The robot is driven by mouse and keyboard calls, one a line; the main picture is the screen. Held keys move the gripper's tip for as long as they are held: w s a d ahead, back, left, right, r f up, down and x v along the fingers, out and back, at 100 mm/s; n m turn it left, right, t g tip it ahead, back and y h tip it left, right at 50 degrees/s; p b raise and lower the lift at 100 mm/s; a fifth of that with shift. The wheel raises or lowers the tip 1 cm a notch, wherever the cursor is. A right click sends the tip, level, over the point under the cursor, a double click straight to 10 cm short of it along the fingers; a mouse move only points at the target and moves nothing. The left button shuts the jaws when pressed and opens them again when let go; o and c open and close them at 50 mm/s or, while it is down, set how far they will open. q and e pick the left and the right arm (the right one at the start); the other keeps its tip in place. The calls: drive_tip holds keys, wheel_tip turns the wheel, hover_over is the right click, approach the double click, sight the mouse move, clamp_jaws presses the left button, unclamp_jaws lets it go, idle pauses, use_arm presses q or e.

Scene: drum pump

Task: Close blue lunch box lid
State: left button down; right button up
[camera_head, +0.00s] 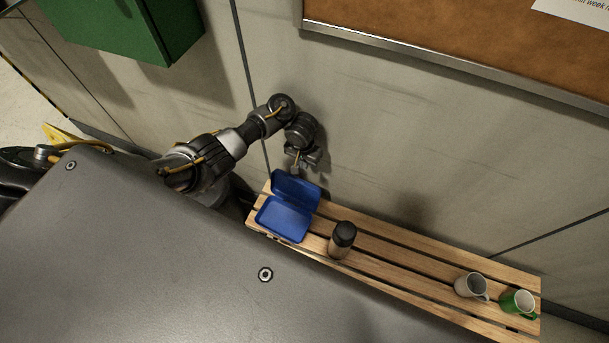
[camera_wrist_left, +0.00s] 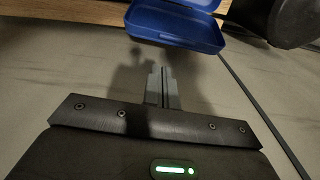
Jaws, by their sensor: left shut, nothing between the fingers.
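The blue lunch box (camera_head: 284,218) sits on the slatted wooden bench with its lid (camera_head: 296,188) standing open on the wall side. My left gripper (camera_head: 297,162) is behind the raised lid, between it and the wall. It is shut and empty. In the left wrist view the shut fingers (camera_wrist_left: 161,80) point toward the blue lid (camera_wrist_left: 178,22), which shows at the top. I cannot tell whether the fingertips touch the lid, though a small gap seems to show. My right gripper is not in view.
The wooden bench (camera_head: 420,289) runs along the wall. A dark-capped bottle (camera_head: 342,240) stands just right of the lunch box. A grey mug (camera_head: 470,286) and a green mug (camera_head: 517,302) stand at the bench's right end. A green box (camera_head: 125,30) hangs on the wall at upper left.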

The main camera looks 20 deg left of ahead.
use_arm(q)
drive_tip(key=f+b, duration=0.1)
drive_tip(key=f, duration=0.2)
drive_tip(key=f+b, duration=0.1)
drive_tip(key=f, duration=0.1)
drive_tip(key=f+b, duration=0.2)
drive_tip(key=f, duration=0.1)
drive_tip(key=shift+w+f, duration=0.3)
drive_tip(key=shift+f, duration=0.7)
